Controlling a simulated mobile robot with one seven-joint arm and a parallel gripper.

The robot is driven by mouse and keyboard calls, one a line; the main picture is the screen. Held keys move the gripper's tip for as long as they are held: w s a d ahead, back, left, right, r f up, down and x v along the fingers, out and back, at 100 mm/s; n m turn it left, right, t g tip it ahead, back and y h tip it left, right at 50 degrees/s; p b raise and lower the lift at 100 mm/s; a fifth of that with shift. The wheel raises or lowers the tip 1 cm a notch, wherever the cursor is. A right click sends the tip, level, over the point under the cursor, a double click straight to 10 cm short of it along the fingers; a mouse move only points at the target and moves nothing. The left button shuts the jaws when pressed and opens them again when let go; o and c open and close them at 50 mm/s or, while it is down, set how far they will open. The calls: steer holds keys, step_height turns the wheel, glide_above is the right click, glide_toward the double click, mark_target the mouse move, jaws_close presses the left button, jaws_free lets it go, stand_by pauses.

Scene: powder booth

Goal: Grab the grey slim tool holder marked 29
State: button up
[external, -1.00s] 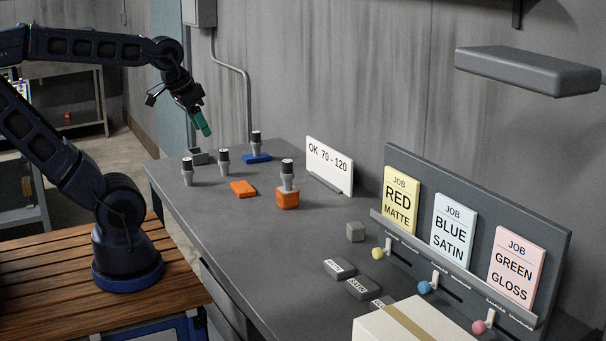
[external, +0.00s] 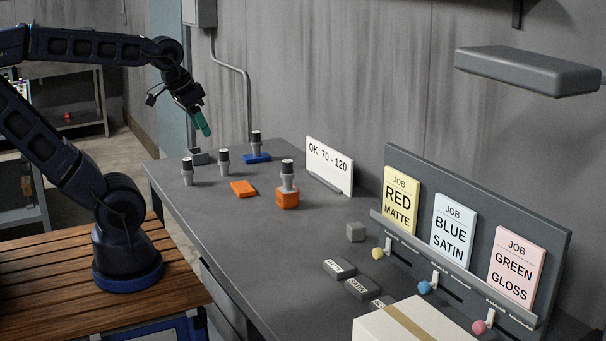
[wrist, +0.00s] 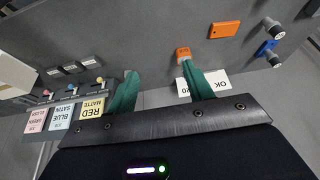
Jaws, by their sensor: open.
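Several slim grey tool holders with black tops stand on the bench in the external view. Two stand on the bare bench, one at the left (external: 187,174) and one to its right (external: 223,165). A third (external: 256,142) stands at a blue block, and a fourth (external: 287,182) is on an orange block. Their numbers are too small to read, so I cannot tell which is marked 29. My gripper (external: 202,123) is open and empty, its green fingers above the back-left of the bench. In the wrist view my gripper (wrist: 160,82) shows its two fingers apart.
An orange slab (external: 243,188) lies between the holders. The blue block (external: 264,158) and orange block (external: 287,202) are nearby. An "OK 70 - 120" sign (external: 330,166) stands behind. Job cards, small grey blocks and a box (external: 385,327) occupy the right. The bench's middle is clear.

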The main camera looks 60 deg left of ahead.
steer(key=shift+o, duration=0.4)
stand_by(0.3)
steer(key=w+a+f+m+g, duration=0.1)
steer(key=w+a+m, duration=0.2)
steer(key=w+a, duration=0.4)
steer(key=m+g, duration=0.4)
steer(key=m, duration=0.3)
glide_above(187, 159)
step_height(187, 159, down, 12)
steer(key=f, duration=0.5)
steer(key=shift+w+f, duration=0.15)
steer(key=shift+w, duration=0.1)
steer(key=shift+s+f, duration=0.15)
steer(key=shift+f, duration=1.15)
steer(key=shift+s+f, duration=0.15)
steer(key=shift+f, duration=1.15)
jaws_close()
